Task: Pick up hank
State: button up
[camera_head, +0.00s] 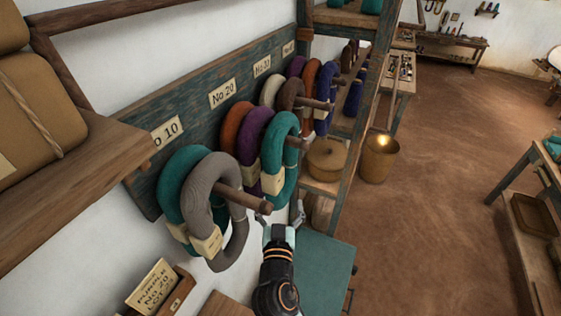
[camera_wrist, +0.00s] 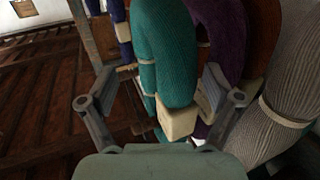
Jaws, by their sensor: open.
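Yarn hanks hang on wooden pegs along a wall board. At the No 20 peg are a teal hank (camera_head: 280,155), a purple hank (camera_head: 255,150) and an orange hank (camera_head: 232,128). A grey hank (camera_head: 197,190) and another teal hank (camera_head: 172,190) hang on the nearer peg. My gripper (camera_head: 281,210) is open and empty, just below the No 20 teal hank. In the wrist view, the teal hank (camera_wrist: 165,60) with its tag (camera_wrist: 178,118) appears between the open fingers, the purple hank (camera_wrist: 225,35) beside it. Contact cannot be told.
A card (camera_head: 153,287) reading "No 20", apparently with "PURPLE" above, stands in a small box at lower left. More hanks hang farther along the board (camera_head: 190,95). A shelf post (camera_head: 365,110), a basket (camera_head: 325,158) and a metal bucket (camera_head: 380,158) stand right. The floor beyond is open.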

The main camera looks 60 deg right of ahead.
jog(key=x, duration=0.1)
jog(key=p+x, duration=0.1)
jog(key=x, duration=0.1)
jog(key=p+x, duration=0.1)
jog(key=shift+w+d+r, duration=0.15)
jog(key=shift+d+r, duration=0.05)
jog(key=shift+r, duration=0.1)
jog(key=shift+w+d+f, duration=0.2)
jog(key=shift+d, duration=0.15)
grip_shut()
jog(key=shift+s+r, duration=0.15)
jog(key=shift+r, duration=0.1)
notch_tip(320, 180, up, 7)
jog(key=shift+s+f+b, duration=0.1)
jog(key=shift+f+b, duration=0.1)
jog(key=shift+b, duration=0.25)
jog(key=s+b, duration=0.2)
jog(key=s, duration=1.7)
jog(key=shift+s, duration=0.3)
